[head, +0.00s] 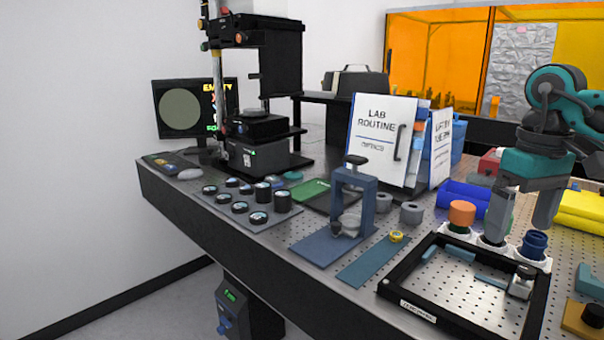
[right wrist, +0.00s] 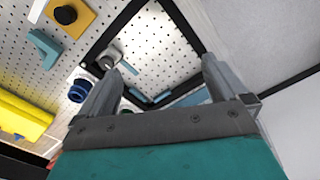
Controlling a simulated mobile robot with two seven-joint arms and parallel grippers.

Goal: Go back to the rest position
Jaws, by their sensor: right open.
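My right gripper (head: 520,222) hangs from the teal and grey arm at the right of the head view. Its two fingers are spread, with nothing between them. In the right wrist view the same gripper (right wrist: 163,72) shows open fingers over the perforated table and black frame. In the head view the fingers appear by the white holder with an orange-topped piece (head: 462,213) and a blue knob (head: 534,244). I cannot tell the exact height above them. My left gripper is not in view.
A black frame (head: 455,326) lies at the table's front right. A blue clamp stand (head: 368,205), dark round pieces (head: 262,192), a LAB ROUTINE board (head: 380,140) and the interferometer tower (head: 280,60) stand around. A yellow block (head: 580,210) is at the right.

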